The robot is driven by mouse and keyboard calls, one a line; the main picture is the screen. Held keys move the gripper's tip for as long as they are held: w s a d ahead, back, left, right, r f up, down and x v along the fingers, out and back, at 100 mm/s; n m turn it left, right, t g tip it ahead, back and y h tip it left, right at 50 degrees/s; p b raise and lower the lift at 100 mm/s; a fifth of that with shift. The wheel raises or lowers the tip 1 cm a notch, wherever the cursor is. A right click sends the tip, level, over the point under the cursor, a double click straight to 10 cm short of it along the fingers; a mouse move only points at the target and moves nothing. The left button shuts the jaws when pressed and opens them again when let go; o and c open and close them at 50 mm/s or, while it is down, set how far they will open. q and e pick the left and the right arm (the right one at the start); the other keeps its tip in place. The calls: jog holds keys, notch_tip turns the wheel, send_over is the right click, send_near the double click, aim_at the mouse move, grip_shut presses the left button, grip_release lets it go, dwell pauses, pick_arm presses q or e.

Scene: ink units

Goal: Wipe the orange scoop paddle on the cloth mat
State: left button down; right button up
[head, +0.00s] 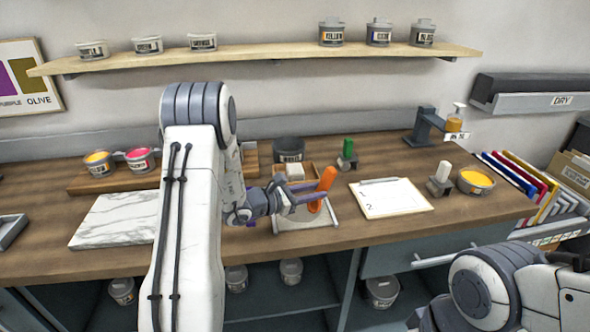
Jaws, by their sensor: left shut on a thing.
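The orange scoop paddle (325,181) is in my left gripper (316,194), whose fingers are shut on it. The paddle stands nearly upright, tilted a little, with its lower end over the cloth mat. The pale grey cloth mat (292,224) lies at the front of the wooden counter, partly behind the gripper. I cannot tell whether the paddle touches it. My right arm shows at the lower right, and its gripper is out of view.
A wooden box (279,169) stands just behind the mat. A marble slab (115,219) and open ink pots (98,162) are on the left, partly behind my left arm.

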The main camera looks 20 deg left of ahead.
aim_at(322, 178)
pick_arm(q)
notch_tip(322, 178, up, 2)
jog(key=shift+s+a+r+p, duration=0.1)
jog(key=shift+r+p, duration=0.15)
jog(key=shift+p, duration=0.25)
jog(key=shift+r+p, duration=0.45)
jog(key=shift+r, duration=0.15)
jog(key=shift+r+p, duration=1.2)
jog(key=shift+r, duration=0.95)
